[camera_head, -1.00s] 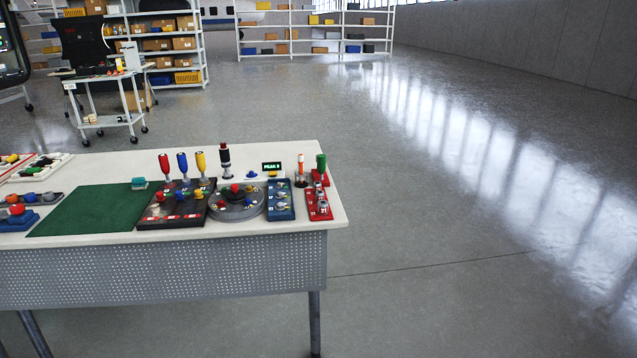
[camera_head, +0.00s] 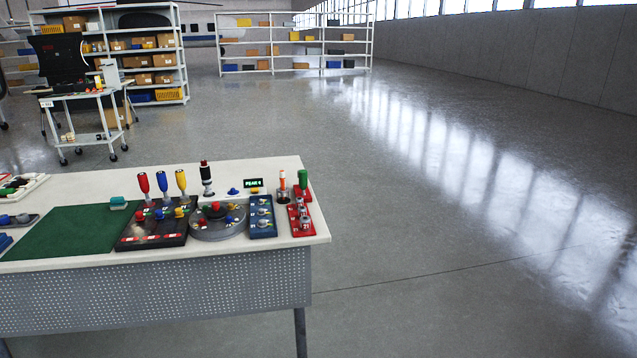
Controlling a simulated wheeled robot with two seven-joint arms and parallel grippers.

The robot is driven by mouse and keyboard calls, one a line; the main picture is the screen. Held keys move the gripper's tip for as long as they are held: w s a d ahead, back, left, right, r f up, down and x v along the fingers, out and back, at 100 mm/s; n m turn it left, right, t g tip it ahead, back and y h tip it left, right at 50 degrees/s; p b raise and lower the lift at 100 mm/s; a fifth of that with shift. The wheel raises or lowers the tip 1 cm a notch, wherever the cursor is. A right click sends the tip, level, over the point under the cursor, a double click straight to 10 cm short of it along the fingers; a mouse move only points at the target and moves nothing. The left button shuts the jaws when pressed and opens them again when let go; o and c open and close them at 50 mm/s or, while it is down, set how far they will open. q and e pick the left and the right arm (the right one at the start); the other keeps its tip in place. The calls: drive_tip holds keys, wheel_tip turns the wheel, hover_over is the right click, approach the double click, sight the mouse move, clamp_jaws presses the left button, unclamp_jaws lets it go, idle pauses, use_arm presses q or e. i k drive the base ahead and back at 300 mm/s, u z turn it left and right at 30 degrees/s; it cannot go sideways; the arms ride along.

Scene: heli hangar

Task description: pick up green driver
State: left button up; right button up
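The green driver (camera_head: 303,179) stands upright with its green handle up, at the back of a red block (camera_head: 301,221) near the right end of the white table (camera_head: 110,184). An orange-and-white tool (camera_head: 282,182) stands just left of it. Red (camera_head: 144,184), blue (camera_head: 162,184) and yellow (camera_head: 181,181) handled drivers stand upright behind a dark block (camera_head: 152,230) further left. Neither of my grippers shows in the head view.
A green mat (camera_head: 65,230) lies at left. A cart (camera_head: 82,105) and shelves (camera_head: 292,50) stand behind. The floor at right is clear.

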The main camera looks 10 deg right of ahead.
sight(303, 174)
drive_tip(key=z, duration=1.5)
drive_tip(key=i, duration=2.8)
drive_tip(key=u, duration=3.75)
drive_tip(key=i, duration=0.5)
drive_tip(key=u, duration=0.1)
